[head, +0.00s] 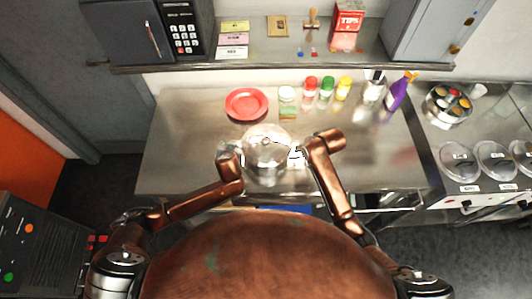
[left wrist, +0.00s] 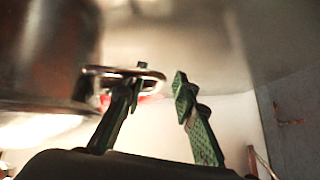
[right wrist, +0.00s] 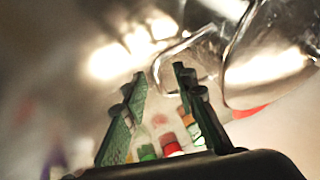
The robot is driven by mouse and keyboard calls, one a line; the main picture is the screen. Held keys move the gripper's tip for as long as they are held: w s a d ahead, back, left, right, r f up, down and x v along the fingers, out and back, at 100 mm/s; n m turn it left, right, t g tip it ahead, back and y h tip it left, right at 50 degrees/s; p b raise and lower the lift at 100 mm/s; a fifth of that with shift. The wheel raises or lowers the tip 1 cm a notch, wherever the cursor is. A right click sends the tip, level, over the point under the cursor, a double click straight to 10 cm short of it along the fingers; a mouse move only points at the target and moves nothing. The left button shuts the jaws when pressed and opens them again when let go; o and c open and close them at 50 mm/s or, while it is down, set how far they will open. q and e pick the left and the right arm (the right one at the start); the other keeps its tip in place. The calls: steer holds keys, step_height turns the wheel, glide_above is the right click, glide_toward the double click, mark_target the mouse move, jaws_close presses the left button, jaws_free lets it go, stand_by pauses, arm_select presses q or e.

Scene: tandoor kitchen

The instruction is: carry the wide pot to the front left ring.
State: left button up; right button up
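The wide pot (head: 267,148), shiny and silvery, stands on the steel counter between my two grippers. My left gripper (head: 233,157) is at its left side. In the left wrist view the fingers (left wrist: 155,88) are spread, and one overlaps the pot's loop handle (left wrist: 100,71); I cannot tell if they touch. My right gripper (head: 299,156) is at the pot's right side. In the right wrist view its fingers (right wrist: 156,78) are apart, with the other handle (right wrist: 186,56) just beyond the tips. The front left ring is not identifiable in view.
A red plate (head: 247,104) lies behind the pot. Several capped jars (head: 310,91) and a purple bottle (head: 399,91) stand along the back. The counter's left part (head: 180,155) is clear.

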arm_select(q)
steer(key=shift+c, duration=0.6)
arm_select(e)
steer(key=shift+c, duration=0.6)
arm_select(q)
jaws_close()
arm_select(e)
jaws_close()
arm_select(q)
steer(key=shift+w+a, duration=0.1)
steer(key=shift+w+r, duration=0.15)
steer(key=shift+r, duration=0.1)
arm_select(e)
steer(key=shift+w+r, duration=0.15)
